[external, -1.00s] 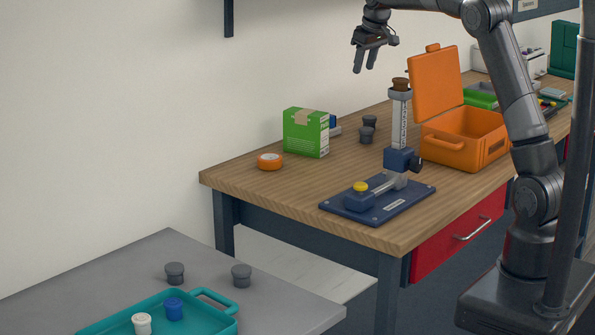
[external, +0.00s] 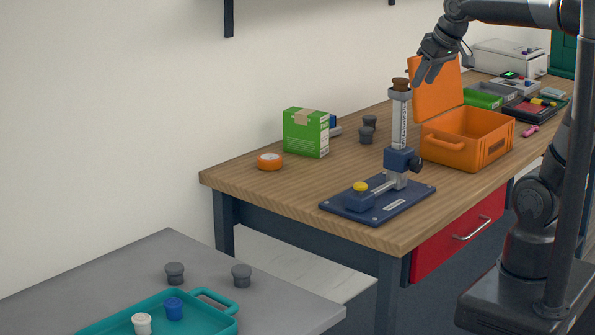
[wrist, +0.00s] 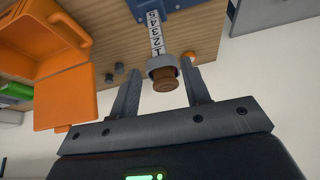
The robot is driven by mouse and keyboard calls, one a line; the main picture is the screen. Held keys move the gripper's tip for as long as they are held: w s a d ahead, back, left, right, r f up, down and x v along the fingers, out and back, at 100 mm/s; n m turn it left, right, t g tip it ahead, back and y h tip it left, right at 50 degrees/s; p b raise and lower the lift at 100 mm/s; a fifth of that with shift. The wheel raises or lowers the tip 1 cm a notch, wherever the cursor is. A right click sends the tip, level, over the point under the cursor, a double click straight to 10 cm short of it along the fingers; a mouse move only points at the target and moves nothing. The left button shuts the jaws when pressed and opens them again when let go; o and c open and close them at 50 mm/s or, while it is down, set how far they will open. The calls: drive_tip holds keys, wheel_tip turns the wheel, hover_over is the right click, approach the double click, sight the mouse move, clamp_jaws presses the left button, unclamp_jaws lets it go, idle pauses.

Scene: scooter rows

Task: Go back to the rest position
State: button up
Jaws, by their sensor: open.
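My gripper (external: 430,72) is open and empty, raised above the wooden bench (external: 240,175) at the upper right of the external view. It appears in front of the open orange case's lid (external: 435,98). In the wrist view my gripper (wrist: 160,92) has its two fingers apart, with a brown knob (wrist: 165,83) on top of a scaled column showing between them. In the external view that column (external: 398,122) stands upright on a dark blue base plate (external: 400,200) with a yellow knob. I cannot tell from the wrist view how far the fingers are from the column top.
The orange case (external: 470,140) stands open behind the column. A grey table (external: 110,262) with a teal tray (external: 215,322) stands at lower left. A pink item (external: 530,131) lies right.

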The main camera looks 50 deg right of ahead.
drive_tip(key=s+a+f, duration=0.2)
drive_tip(key=s+f, duration=0.6)
drive_tip(key=s, duration=0.2)
drive_tip(key=shift+s+a+n, duration=0.15)
drive_tip(key=shift+s+n, duration=0.05)
drive_tip(key=shift+n, duration=0.1)
